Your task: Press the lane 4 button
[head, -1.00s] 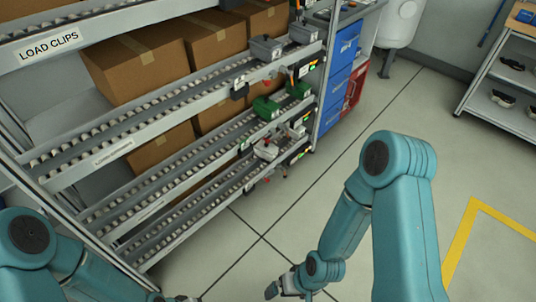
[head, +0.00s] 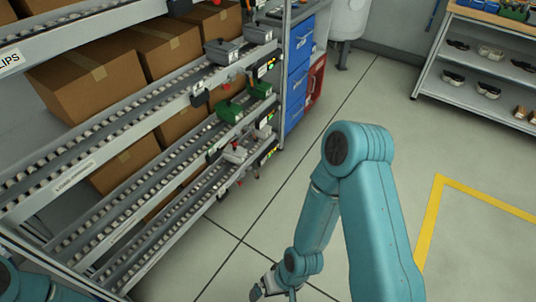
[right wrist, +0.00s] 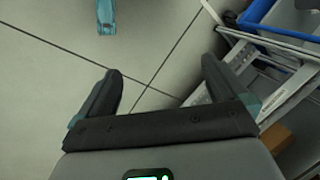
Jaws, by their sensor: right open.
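The flow rack's lane ends carry small modules with lit displays, one on the upper level (head: 265,68) and one on the lower level (head: 267,154) in the head view. Small red parts show near them. Lane numbers are too small to read, so I cannot tell which is the lane 4 button. My right gripper (head: 268,285) hangs low over the floor, in front of the rack and apart from it. In the right wrist view the right gripper (right wrist: 160,70) is open and empty, its fingers wide apart. My left gripper is out of view.
Brown boxes (head: 87,78), grey bins (head: 222,50) and green bins (head: 229,110) sit on the sloped roller lanes. Blue drawers (head: 300,45) stand beyond the rack. A shelf with shoe-like parts (head: 487,90) is at right. The floor between is clear, with yellow tape (head: 432,215).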

